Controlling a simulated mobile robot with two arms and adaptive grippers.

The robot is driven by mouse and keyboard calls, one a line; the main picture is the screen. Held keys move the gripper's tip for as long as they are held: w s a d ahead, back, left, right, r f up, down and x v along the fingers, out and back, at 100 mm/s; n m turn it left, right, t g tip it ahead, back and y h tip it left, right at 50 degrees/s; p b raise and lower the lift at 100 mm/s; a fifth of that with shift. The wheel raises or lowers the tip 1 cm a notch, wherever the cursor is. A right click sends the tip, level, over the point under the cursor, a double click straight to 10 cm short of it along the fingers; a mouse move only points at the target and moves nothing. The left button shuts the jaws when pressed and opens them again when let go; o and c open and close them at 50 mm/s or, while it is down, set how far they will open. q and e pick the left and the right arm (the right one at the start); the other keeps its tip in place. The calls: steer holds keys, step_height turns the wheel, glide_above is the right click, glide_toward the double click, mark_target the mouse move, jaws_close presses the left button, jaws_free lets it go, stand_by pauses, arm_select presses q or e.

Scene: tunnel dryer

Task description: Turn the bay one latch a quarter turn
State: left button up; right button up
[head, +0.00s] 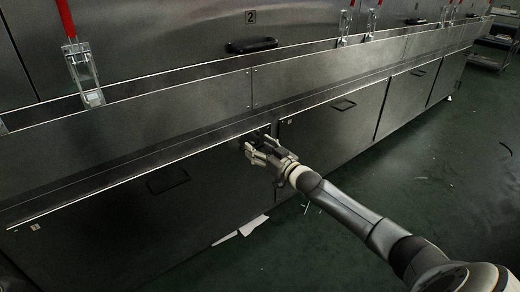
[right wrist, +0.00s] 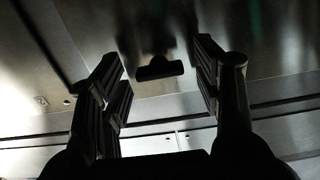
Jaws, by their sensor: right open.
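A dark latch (right wrist: 160,68) with a short bar shows in the right wrist view, on the metal panel ahead of my fingers. Its bar lies roughly crosswise in that picture. My right gripper (right wrist: 160,75) is open, with one finger on each side of the latch in the picture; I see no contact. In the head view my right gripper (head: 254,141) is at the upper edge of the lower panels, near the seam between two of them, and hides the latch there. My left gripper is not in view.
The lower bay panel (head: 110,205) has a dark pull handle (head: 168,181) and a small number plate. A ledge (head: 180,112) runs above my gripper. Red-handled clamps (head: 82,70) stand on the upper doors. Paper scraps (head: 253,225) lie on the green floor, otherwise mostly clear.

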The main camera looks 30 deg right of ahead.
steer(key=shift+c, duration=0.3)
steer(key=c, duration=1)
steer(key=shift+o, duration=0.2)
